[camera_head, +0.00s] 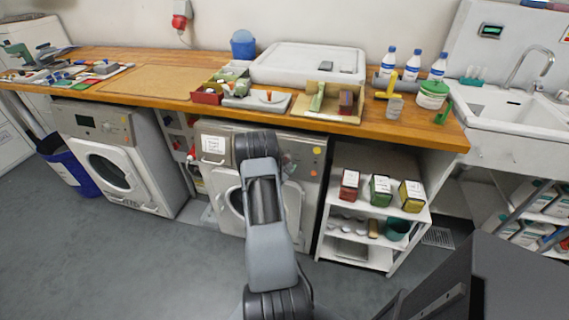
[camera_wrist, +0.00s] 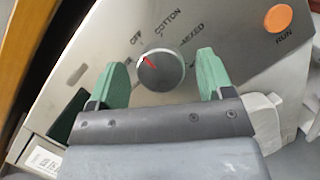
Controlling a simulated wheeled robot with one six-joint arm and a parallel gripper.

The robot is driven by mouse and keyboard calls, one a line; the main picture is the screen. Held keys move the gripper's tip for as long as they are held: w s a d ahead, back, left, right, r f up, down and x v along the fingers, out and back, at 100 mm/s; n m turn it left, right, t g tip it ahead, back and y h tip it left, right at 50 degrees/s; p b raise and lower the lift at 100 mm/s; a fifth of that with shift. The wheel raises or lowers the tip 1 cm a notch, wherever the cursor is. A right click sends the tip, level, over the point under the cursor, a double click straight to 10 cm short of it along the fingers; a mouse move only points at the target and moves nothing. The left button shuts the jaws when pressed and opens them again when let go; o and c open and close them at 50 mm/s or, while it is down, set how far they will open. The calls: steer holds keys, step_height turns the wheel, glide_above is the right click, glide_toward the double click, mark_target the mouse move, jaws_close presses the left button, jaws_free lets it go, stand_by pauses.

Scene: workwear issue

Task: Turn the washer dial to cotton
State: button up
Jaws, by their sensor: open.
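The round dark dial (camera_wrist: 163,76) sits on the washer's grey panel (camera_wrist: 100,50) in the wrist view. Its red pointer mark aims to the upper left, on the OFF side and away from COTTON. The labels OFF, COTTON and MIXED read around its top; other labels are partly hidden by the fingers. My gripper (camera_wrist: 162,72) is open, with one green finger on each side of the dial and visible gaps between them. In the head view the washer (camera_head: 308,200) stands under the counter, largely covered by my arm; the dial cannot be made out clearly there.
An orange RUN button (camera_wrist: 277,18) is right of the dial. Another washer (camera_head: 110,165) stands to the left, and a white shelf (camera_head: 360,255) with boxes to the right. The wooden counter (camera_head: 150,80) above holds trays and bottles. The floor in front is clear.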

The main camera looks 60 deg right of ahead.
steer(key=shift+c, duration=0.4)
steer(key=c, duration=0.8)
steer(key=shift+c, duration=0.2)
steer(key=shift+f+m+b, duration=0.1)
steer(key=shift+m+b, duration=0.2)
steer(key=shift+b, duration=0.1)
steer(key=m+g+y+b, duration=0.1)
steer(key=m+b, duration=0.3)
steer(key=shift+f+g+b, duration=0.1)
steer(key=shift+g+b, duration=0.2)
steer(key=shift+g, duration=0.1)
steer(key=m+y+b, duration=0.1)
steer(key=m+b, duration=0.4)
steer(key=shift+r+g+y, duration=0.2)
steer(key=shift+g+y, duration=0.2)
steer(key=shift+r+b, duration=0.1)
steer(key=shift+b, duration=0.25)
steer(key=o, duration=0.9)
